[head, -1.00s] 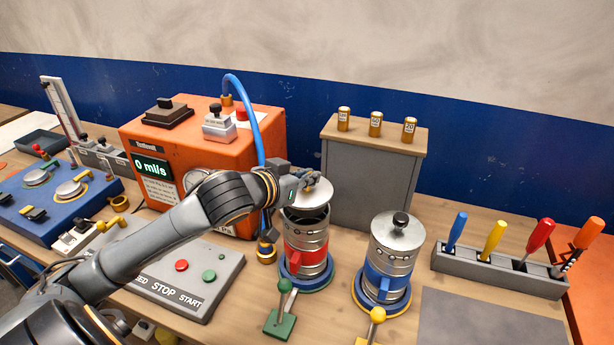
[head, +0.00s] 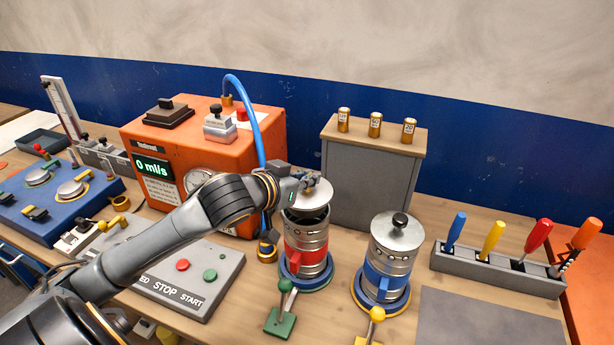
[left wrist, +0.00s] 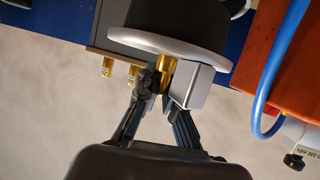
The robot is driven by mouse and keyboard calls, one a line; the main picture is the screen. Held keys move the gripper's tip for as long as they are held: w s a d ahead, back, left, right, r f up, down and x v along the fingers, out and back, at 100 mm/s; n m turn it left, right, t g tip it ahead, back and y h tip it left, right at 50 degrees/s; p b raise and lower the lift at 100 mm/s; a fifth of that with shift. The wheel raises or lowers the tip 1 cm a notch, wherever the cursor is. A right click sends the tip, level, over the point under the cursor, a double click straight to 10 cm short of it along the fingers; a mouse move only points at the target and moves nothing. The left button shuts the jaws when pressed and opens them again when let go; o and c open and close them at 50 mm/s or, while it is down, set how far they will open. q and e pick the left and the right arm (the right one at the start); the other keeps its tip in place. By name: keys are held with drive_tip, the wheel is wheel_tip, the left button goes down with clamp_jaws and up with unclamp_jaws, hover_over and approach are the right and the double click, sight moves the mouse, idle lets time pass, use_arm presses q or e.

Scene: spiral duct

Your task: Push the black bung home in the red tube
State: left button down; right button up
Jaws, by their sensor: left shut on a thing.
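The black bung (head: 304,213) is a dark plug under a round grey cap (head: 320,193). It is over the mouth of the red tube (head: 305,250), a metal cylinder with a red band standing upright on a blue base. Dark body shows between cap and tube; how deep it sits is hidden. My left gripper (head: 303,182) reaches the cap from the left. The left wrist view is upside down: my left gripper (left wrist: 162,82) is shut on the brass stem (left wrist: 154,68) of the bung, beside the cap (left wrist: 160,48). My right gripper is not in view.
A blue-banded tube with a knobbed lid (head: 391,260) stands to the right. A grey cabinet (head: 370,175) with brass weights is behind. The orange meter box (head: 200,150) and blue hose (head: 254,110) are close to my arm. Green (head: 283,302) and yellow-knobbed (head: 374,325) levers stand in front.

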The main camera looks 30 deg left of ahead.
sight(302, 197)
use_arm(q)
drive_tip(key=shift+r+p, duration=0.1)
drive_tip(key=shift+p, duration=0.3)
idle(0.5)
drive_tip(key=shift+f+b, duration=0.45)
drive_tip(key=shift+f, duration=0.35)
drive_tip(key=shift+f+b, duration=0.95)
drive_tip(key=shift+f, duration=0.7)
drive_tip(key=c, duration=1.4)
unclamp_jaws()
wheel_tip(302, 197, up, 10)
drive_tip(key=shift+r, duration=0.1)
